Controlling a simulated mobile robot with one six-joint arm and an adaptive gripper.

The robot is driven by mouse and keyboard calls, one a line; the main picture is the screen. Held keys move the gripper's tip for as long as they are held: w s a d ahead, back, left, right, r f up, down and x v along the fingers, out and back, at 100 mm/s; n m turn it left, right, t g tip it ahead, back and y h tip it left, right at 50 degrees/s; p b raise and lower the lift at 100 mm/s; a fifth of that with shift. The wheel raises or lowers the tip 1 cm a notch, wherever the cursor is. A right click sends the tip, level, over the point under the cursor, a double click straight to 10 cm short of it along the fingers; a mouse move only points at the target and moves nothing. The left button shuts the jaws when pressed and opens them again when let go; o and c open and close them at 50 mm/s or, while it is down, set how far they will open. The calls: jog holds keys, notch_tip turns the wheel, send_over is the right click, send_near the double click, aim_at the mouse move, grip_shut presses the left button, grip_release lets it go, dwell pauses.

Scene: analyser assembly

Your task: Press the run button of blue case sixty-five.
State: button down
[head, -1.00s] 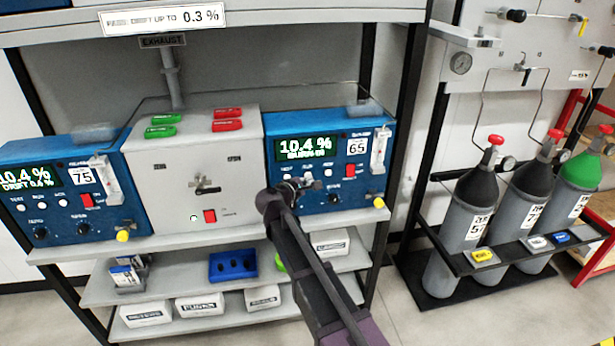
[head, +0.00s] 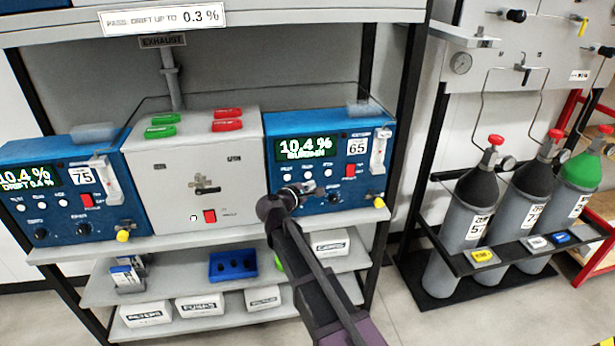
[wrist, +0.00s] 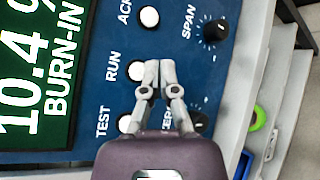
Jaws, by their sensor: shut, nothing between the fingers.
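Blue case sixty-five (head: 285,198) stands at the right end of the upper shelf, with a white "65" label. The ACK button (wrist: 149,16) is above, and the TEST button (wrist: 124,124) below is partly hidden by my gripper.
The SPAN knob (wrist: 215,31) is right of the fingertips; another knob (wrist: 200,121) is beside my fingers. A grey case (head: 160,200) with a valve handle stands left, then blue case seventy-five (head: 62,153). Gas cylinders (head: 465,220) stand at right.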

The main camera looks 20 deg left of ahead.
jog(key=shift+s+d, duration=0.45)
jog(key=shift+s, duration=0.25)
jog(key=shift+s+d, duration=0.4)
jog(key=shift+s, duration=0.3)
jog(key=s+d+f+m+g+h+p, duration=0.2)
jog(key=d+m+g+p, duration=0.7)
jog(key=d, duration=1.8)
jog(key=s+d+m+g+y+p, duration=0.3)
jog(key=s+d+m+g+y, duration=0.2)
jog(key=s+d+m, duration=0.7)
jog(key=d+g, duration=0.1)
jog(key=d, duration=0.2)
jog(key=shift+s+d+f+m, duration=0.25)
jog(key=shift+s+m, duration=0.1)
jog(key=shift+m, duration=0.05)
